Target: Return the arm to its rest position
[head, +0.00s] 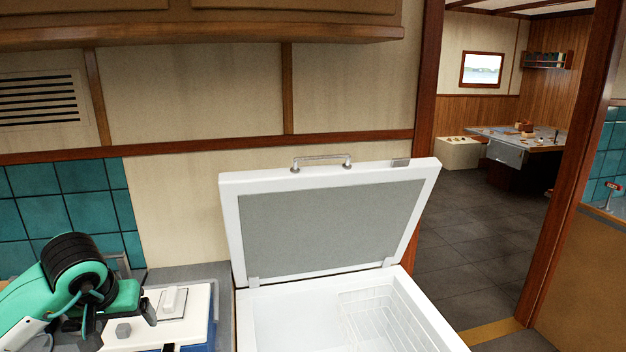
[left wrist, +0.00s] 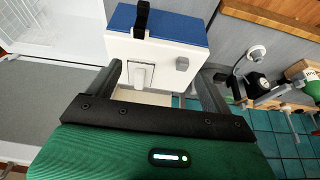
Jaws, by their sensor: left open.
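My left arm (head: 75,270), green and black, comes in from the left in the head view and bends over the counter. In the left wrist view my left gripper (left wrist: 162,70) is open. Its two dark fingers are apart, with nothing held between them. A white and blue box (left wrist: 150,50) shows between and beyond the fingers, with a white latch and a grey knob on its white face. The box also shows beside my arm in the head view (head: 195,330). I cannot tell how far the fingertips are from it. My right gripper is not in view.
A white chest freezer (head: 420,310) stands right of the counter, its lid (head: 325,225) raised. A wire basket (head: 375,315) is inside. Teal tiles (head: 65,200) and a wall are behind; a cabinet (head: 200,25) hangs above. A doorway opens at right. Small items (left wrist: 265,85) lie near the tiles.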

